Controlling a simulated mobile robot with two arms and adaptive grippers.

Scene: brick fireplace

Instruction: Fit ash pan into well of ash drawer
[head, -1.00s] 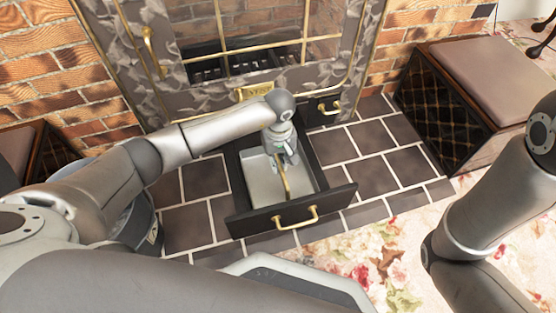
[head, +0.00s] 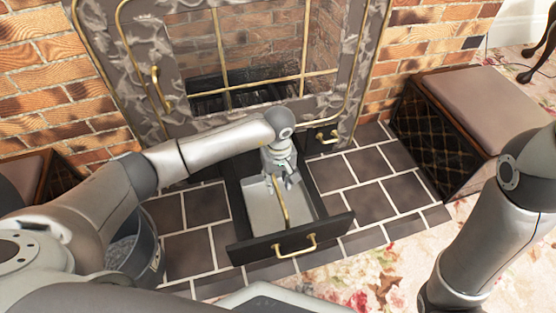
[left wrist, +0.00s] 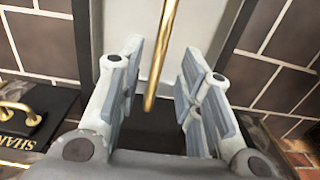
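The pale grey ash pan (head: 262,213) lies inside the black ash drawer (head: 242,254), which is pulled out from the fireplace onto the tiles. A thin brass handle (head: 284,209) runs lengthwise over the pan; it also shows in the left wrist view (left wrist: 162,50). My left gripper (head: 283,182) is over the rear part of the pan, at the far end of the handle. In the left wrist view its two fingers (left wrist: 157,88) are spread, with the handle's end between them and clear of both. The gripper hides the pan's back. My right gripper is out of view.
The fireplace (head: 205,118) stands behind the drawer. A dark bucket (head: 150,225) is left of the drawer, partly behind my left arm. A cushioned box seat (head: 440,150) is at the right. Tiles (head: 365,170) right of the drawer are clear.

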